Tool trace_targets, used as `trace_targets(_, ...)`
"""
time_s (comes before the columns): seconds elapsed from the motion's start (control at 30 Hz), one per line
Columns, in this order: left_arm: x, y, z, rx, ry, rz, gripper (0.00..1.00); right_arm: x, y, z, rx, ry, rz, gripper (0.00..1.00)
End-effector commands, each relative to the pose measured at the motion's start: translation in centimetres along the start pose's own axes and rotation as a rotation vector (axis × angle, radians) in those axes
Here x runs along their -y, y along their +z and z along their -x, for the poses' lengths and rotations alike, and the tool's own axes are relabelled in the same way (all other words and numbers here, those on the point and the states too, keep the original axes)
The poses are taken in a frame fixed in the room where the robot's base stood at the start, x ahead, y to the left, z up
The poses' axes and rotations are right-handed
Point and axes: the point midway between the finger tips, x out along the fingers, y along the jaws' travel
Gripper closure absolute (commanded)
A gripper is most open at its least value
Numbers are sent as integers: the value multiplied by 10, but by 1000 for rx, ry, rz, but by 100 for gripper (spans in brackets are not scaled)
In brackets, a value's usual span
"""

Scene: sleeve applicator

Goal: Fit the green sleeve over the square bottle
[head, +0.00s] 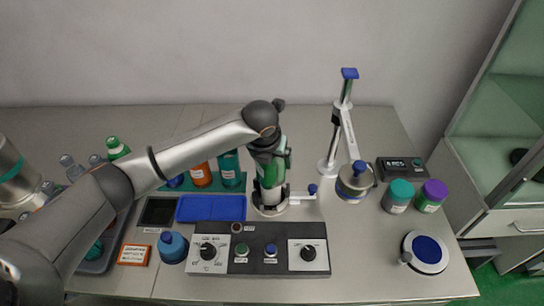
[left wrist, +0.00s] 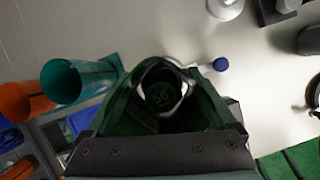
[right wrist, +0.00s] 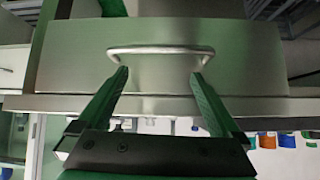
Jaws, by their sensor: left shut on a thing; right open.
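My left gripper (head: 272,160) points down and is shut on the green sleeve (head: 268,174) at the centre of the bench. The pale square bottle (head: 270,192) shows below the sleeve, standing in a round white holder. In the left wrist view, the dark green sleeve (left wrist: 118,104) spreads in front of the jaws, and the bottle's square rim (left wrist: 159,66) shows inside its opening. How far the sleeve is down over the bottle is hard to tell, as my arm hides part. My right gripper (right wrist: 160,75) is open and empty, facing a drawer handle; it is not in the head view.
The holder has a side arm with a blue knob (head: 312,189). A control panel (head: 258,248) lies in front and a blue tray (head: 211,208) to the left. A jointed stand (head: 341,120), a metal pot (head: 354,184) and jars (head: 398,196) stand to the right.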

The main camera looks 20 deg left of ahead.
Motion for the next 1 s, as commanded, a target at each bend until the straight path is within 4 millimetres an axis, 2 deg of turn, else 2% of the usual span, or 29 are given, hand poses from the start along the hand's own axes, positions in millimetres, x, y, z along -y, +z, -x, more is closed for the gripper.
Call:
trace_targets(0.2, 0, -3, -8, 0, -1, 0, 61, 0, 2, -2, 0, 0, 0, 0)
trace_targets(0.53, 0, -4, -8, 0, 0, -1, 61, 0, 2, -2, 0, 0, 0, 0)
trace_targets(0.57, 0, -4, -8, 0, 0, -1, 9, 0, 2, -1, 1, 0, 0, 0)
trace_targets(0.6, 0, -4, -8, 0, 0, -1, 4, 0, 2, -2, 1, 0, 0, 0)
trace_targets(0.67, 0, -4, -8, 0, 0, -1, 0, 0, 2, -1, 1, 0, 0, 0)
trace_targets(1.0, 0, -4, -8, 0, 0, -1, 0, 0, 2, -1, 1, 0, 0, 0)
